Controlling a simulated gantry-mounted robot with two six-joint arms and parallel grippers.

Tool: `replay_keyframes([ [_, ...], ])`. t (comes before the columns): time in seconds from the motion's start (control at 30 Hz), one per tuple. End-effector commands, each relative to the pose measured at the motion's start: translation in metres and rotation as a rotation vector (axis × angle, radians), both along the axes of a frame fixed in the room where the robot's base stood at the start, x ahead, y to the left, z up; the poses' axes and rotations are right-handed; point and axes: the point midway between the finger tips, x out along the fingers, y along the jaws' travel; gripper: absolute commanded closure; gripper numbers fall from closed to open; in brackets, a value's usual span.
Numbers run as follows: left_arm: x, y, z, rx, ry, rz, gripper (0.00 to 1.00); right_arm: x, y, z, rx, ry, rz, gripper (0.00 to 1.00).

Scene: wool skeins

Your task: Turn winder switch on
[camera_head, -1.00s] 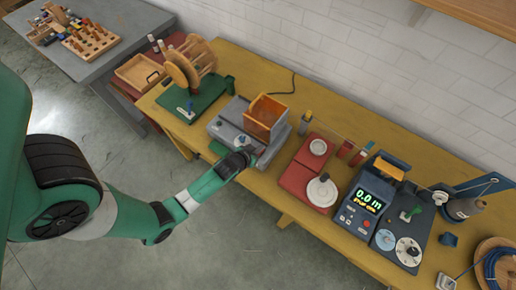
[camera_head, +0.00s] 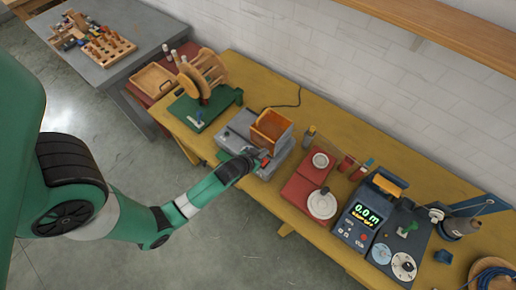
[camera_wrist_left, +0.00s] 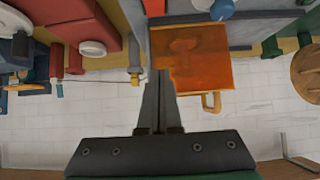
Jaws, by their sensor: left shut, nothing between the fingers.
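A grey machine (camera_head: 237,124) with an orange open box (camera_head: 272,131) stands on the yellow bench in the head view. A small red part (camera_head: 264,161), possibly its switch, shows at its front edge beside my left gripper (camera_head: 254,157). My left gripper is shut and empty, at the machine's front edge. In the left wrist view, its closed fingers (camera_wrist_left: 159,76) point at the orange box (camera_wrist_left: 190,55), which lies beyond them. A blue knob (camera_wrist_left: 221,9) shows at the top there. I cannot tell whether the fingertips touch the machine or how the switch is set. My right gripper is not in view.
A green-based wooden reel (camera_head: 203,75) stands left of the machine. Red units (camera_head: 300,190) and a counter reading 0.0 m (camera_head: 367,213) stand to the right. A wooden shelf (camera_head: 450,40) hangs on the wall. The floor in front is clear.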

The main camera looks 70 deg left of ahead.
Motion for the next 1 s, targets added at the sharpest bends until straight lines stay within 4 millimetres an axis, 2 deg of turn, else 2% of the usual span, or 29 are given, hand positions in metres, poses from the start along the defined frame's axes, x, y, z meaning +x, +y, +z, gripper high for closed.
replay_keyframes([
  [0.03, -0.006, -0.004, 0.013, 0.001, -0.001, -0.001, 1.0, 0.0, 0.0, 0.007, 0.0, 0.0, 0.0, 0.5],
  [0.1, -0.013, -0.009, 0.024, 0.0, -0.001, -0.001, 1.0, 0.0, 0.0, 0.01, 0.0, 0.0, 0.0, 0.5],
  [0.3, -0.026, -0.018, 0.045, -0.001, -0.001, 0.0, 1.0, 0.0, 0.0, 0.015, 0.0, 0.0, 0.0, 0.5],
  [1.0, -0.028, -0.02, 0.048, -0.001, -0.001, -0.002, 1.0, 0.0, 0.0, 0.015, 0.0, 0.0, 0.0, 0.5],
])
